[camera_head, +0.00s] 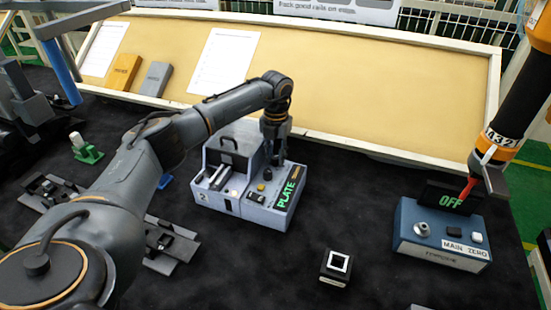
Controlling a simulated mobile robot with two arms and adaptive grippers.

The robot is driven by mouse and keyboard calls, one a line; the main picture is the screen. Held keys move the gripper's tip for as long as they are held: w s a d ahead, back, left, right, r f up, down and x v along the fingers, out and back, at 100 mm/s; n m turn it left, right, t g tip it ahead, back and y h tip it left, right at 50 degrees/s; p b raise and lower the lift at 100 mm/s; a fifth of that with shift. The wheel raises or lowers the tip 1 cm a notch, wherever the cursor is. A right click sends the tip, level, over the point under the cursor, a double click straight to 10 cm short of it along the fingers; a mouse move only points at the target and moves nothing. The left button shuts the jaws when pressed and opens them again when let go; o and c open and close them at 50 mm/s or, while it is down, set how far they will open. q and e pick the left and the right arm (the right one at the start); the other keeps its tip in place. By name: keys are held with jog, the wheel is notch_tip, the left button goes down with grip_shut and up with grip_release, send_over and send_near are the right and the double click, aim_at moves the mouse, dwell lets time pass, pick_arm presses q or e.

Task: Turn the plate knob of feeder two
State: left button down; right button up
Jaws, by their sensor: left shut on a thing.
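The grey feeder box (238,205) with a green PLATE label (288,194) stands at mid-table. Its top holds a yellow button (261,187) and a dark round part (267,174). My left gripper (276,158) reaches down from above to the back right of the box top, behind the label. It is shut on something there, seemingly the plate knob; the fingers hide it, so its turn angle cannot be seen. My right gripper is not in view.
A blue box (440,240) with an OFF display and MAIN ZERO label stands at the right. A small black square block (336,268) lies front centre. A tan board (330,75) closes the back. Dark table between is clear.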

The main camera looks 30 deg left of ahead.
aim_at(275, 157)
pick_arm(q)
jog(key=m+b, duration=0.1)
jog(key=m, duration=0.5)
jog(key=shift+b, duration=0.4)
jog(key=m+b, duration=0.1)
jog(key=m, duration=0.4)
jog(key=shift+m, duration=0.4)
jog(key=shift+r, duration=0.1)
jog(key=c, duration=1.1)
grip_release()
notch_tip(275, 157, up, 12)
jog(key=shift+f, duration=0.1)
